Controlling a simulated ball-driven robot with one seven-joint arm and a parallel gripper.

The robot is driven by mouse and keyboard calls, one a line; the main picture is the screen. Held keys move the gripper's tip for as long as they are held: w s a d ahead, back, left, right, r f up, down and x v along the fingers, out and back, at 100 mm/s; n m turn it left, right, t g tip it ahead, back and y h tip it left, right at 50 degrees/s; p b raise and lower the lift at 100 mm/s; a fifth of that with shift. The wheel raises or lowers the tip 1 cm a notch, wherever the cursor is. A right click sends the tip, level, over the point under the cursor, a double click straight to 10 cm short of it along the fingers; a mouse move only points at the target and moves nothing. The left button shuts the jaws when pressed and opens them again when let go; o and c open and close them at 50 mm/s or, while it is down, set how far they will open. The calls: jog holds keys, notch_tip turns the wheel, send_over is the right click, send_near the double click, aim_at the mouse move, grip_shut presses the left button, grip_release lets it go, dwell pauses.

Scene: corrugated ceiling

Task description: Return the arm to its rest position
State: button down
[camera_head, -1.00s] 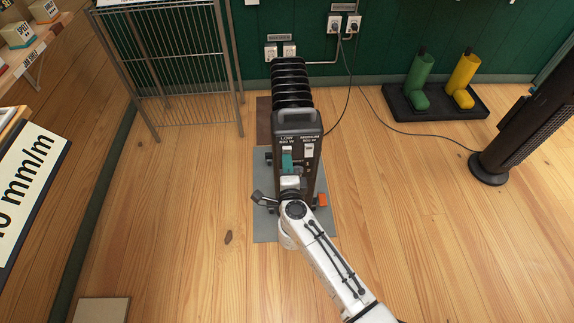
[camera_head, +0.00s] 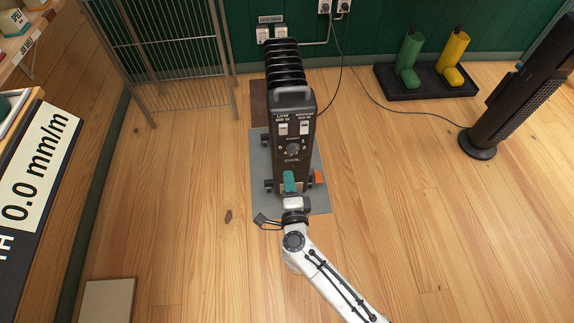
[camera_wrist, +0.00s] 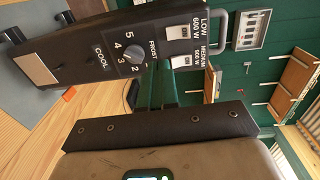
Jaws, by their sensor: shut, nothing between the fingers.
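My gripper (camera_head: 289,181) has teal fingers and is shut and empty. In the head view it is in front of the lower part of the oil heater's control panel, below the dial. The black heater (camera_head: 292,113) stands upright on a grey mat (camera_head: 261,160), with two white switches and a round dial on its panel. In the wrist view the gripper's fingers (camera_wrist: 163,85) overlap the panel's edge near the switches, and the heater panel (camera_wrist: 95,50) fills the upper left. I cannot tell whether the fingers touch the panel.
A wire rack (camera_head: 170,50) stands at the back left. A black tray (camera_head: 427,88) holds green and yellow boots. A dark tower fan (camera_head: 530,85) stands at the right, with a cord along the floor. A labelled display (camera_head: 35,170) is at the left. Floor right of my arm is clear.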

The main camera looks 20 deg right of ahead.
jog(key=shift+s+a+f, duration=0.1)
jog(key=shift+s+a, duration=0.05)
jog(key=shift+s, duration=0.4)
